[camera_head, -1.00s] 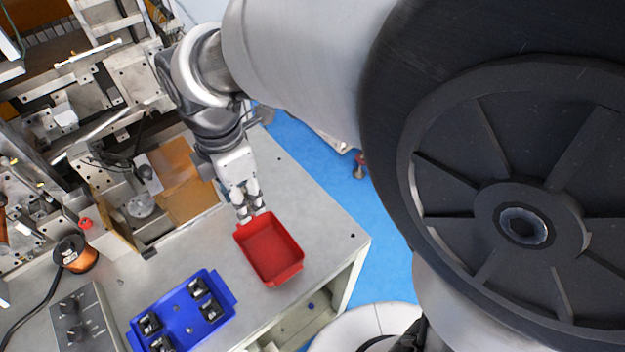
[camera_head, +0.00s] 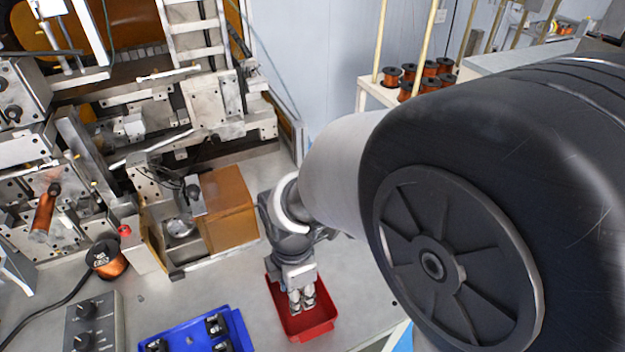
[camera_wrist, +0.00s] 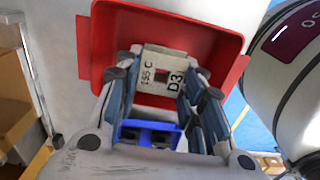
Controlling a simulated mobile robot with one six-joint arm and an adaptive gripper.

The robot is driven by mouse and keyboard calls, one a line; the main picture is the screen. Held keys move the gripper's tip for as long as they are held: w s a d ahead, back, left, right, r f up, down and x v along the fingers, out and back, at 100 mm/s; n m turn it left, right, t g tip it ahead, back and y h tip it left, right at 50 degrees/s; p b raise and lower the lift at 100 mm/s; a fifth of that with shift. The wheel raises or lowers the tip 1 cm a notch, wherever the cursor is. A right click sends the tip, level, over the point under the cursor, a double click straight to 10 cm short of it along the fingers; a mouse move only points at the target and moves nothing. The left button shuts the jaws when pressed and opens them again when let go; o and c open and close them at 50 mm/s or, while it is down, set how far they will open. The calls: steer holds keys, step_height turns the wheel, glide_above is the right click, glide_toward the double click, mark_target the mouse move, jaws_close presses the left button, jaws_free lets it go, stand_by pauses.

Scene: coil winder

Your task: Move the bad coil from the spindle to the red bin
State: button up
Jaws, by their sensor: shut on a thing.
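The red bin (camera_head: 318,332) sits on the grey bench in the head view. It also fills the upper middle of the wrist view (camera_wrist: 96,48). My gripper (camera_head: 302,301) points down over the bin's interior. In the wrist view my gripper's fingers (camera_wrist: 163,68) are shut on a pale coil piece (camera_wrist: 152,60) marked "D3", with the bin behind it. I cannot tell how high the coil is above the bin floor. The coil cannot be made out in the head view. The winder (camera_head: 195,105) stands at the back left; its spindle is not clear.
A blue tray (camera_head: 180,340) with several dark parts is left of the bin; it shows between the fingers in the wrist view (camera_wrist: 145,126).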

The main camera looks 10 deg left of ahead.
steer(key=shift+f+b, duration=0.6)
steer(key=shift+f, duration=1.4)
steer(key=shift+f, duration=0.2)
steer(key=o, duration=0.8)
steer(key=shift+c, duration=0.2)
